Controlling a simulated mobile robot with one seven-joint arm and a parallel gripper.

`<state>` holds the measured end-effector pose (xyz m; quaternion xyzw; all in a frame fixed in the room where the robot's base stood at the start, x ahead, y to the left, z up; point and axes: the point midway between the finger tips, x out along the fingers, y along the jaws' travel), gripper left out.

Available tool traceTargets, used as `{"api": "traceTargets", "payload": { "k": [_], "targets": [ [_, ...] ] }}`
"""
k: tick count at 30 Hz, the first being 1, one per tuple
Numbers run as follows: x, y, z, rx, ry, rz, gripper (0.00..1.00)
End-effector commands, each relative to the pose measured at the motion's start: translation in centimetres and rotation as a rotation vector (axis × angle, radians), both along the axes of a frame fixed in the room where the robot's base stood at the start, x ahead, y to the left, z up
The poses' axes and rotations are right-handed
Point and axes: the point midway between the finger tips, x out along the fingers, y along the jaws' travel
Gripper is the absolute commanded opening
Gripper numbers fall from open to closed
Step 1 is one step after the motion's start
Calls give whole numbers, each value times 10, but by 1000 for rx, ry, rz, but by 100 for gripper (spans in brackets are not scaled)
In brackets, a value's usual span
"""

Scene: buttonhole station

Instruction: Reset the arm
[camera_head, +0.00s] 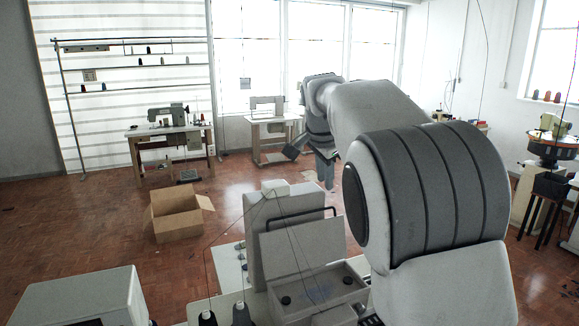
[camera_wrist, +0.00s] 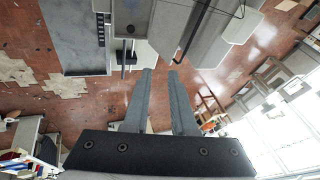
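My gripper (camera_wrist: 160,73) shows in the wrist view with its two long grey fingers apart and nothing between them. In the head view my gripper (camera_head: 326,180) hangs at the end of my raised, stretched-out arm, beyond the near sewing machine (camera_head: 284,240). The fingers point down there and look clear of everything. The arm hides part of the right side of the near table.
An open cardboard box (camera_head: 177,220) lies on the floor at left. Sewing tables (camera_head: 170,131) stand by the back wall and windows. Thread cones (camera_head: 241,313) stand close in front. A round-topped machine (camera_head: 552,145) is at right. The floor between is mostly clear.

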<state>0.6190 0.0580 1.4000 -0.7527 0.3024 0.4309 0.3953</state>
Motion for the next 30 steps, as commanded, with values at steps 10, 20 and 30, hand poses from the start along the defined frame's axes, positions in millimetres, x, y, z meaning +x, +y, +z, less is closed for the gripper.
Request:
{"api": "traceTargets", "payload": {
  "k": [10, 20, 30],
  "targets": [
    [-94, -41, 7, -14, 29, 232, 25],
    [-190, -56, -8, -80, 25, 479, 25],
    [-289, -58, -49, -210, 17, 735, 25]
  ]
}}
